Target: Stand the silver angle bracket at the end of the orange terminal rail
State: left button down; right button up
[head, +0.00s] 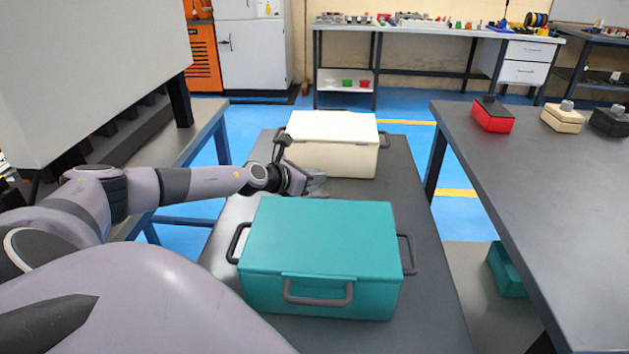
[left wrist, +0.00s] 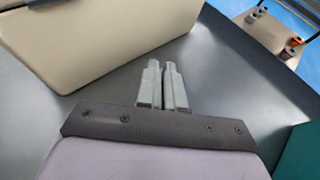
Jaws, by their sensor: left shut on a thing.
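My left gripper (head: 314,184) is low between the cream box and the teal box. In the left wrist view its two grey fingers (left wrist: 162,88) are close together with a narrow gap. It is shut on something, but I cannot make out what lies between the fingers. I cannot pick out the silver angle bracket or the orange terminal rail for certain in either view. My right gripper is not in view.
The cream box (head: 330,158) stands behind my left gripper and the teal box (head: 320,240) in front, both on a low dark table (head: 400,165). A dark bench (head: 545,190) at right holds red, beige and black blocks. A large grey cabinet (head: 80,70) stands at left.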

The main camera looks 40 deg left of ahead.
aim_at(319, 192)
pick_arm(q)
notch_tip(319, 192, up, 20)
jog(key=p, duration=1.5)
jog(key=shift+p, duration=0.35)
jog(key=shift+d, duration=0.1)
jog(key=s+d+m+h, duration=0.1)
jog(key=s+d+h, duration=0.1)
jog(key=d, duration=2)
jog(key=s+d+n+y, duration=0.1)
jog(key=s+d, duration=0.3)
jog(key=s, duration=0.2)
jog(key=s+d+r+n+y, duration=0.1)
jog(key=s+d+y, duration=0.1)
jog(key=s+d, duration=0.2)
jog(key=s, duration=0.3)
jog(key=shift+r, duration=0.15)
